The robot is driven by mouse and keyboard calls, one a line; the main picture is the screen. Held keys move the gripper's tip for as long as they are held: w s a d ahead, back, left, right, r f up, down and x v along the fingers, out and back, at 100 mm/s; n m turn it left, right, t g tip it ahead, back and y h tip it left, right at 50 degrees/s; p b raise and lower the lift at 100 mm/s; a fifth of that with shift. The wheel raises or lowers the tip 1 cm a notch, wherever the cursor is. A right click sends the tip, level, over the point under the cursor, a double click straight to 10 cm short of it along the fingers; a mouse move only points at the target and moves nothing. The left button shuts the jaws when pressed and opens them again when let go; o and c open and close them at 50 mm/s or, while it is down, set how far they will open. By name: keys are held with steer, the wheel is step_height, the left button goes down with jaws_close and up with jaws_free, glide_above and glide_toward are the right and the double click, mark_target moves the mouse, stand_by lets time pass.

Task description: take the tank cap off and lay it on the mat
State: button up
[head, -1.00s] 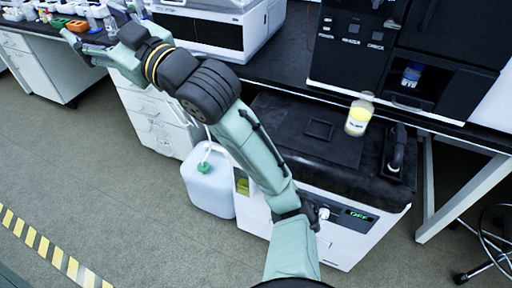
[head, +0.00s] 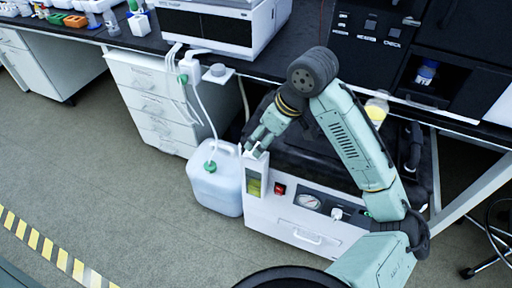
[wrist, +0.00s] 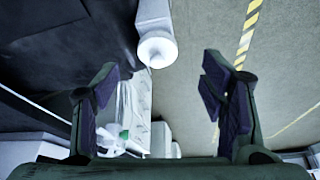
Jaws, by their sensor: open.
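A white round cap-like part (wrist: 157,50) shows in the wrist view, ahead of my gripper (wrist: 160,88) and roughly centred between its fingers. The fingers are open and do not touch it. In the head view my gripper (head: 257,149) hangs over the front left corner of the white cabinet (head: 285,222), above its yellow-green sight window (head: 254,184). I cannot single out the mat; my arm covers much of the dark cabinet top.
A bottle with yellow liquid (head: 376,109) stands on the cabinet top, partly behind my arm. A black handled part (head: 412,145) is at its right. White drawers (head: 150,100) stand behind the jug. The floor (head: 120,205) in front is clear.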

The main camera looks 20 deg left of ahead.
mark_target(257, 145)
steer(key=shift+p+x, duration=0.45)
steer(key=shift+x, duration=2.35)
steer(key=shift+w, duration=0.15)
steer(key=shift+c, duration=0.2)
steer(key=c, duration=1)
steer(key=shift+r, duration=0.15)
steer(key=shift+r, duration=0.5)
step_height(257, 145, up, 2)
steer(key=shift+a+r+b, duration=0.1)
steer(key=shift+r+b, duration=0.05)
steer(key=shift+b, duration=0.15)
steer(key=s+d+r+b, duration=0.1)
steer(key=s+d+b, duration=0.1)
steer(key=s+d, duration=0.8)
steer(key=shift+s+d+r, duration=0.25)
steer(key=shift+s, duration=1)
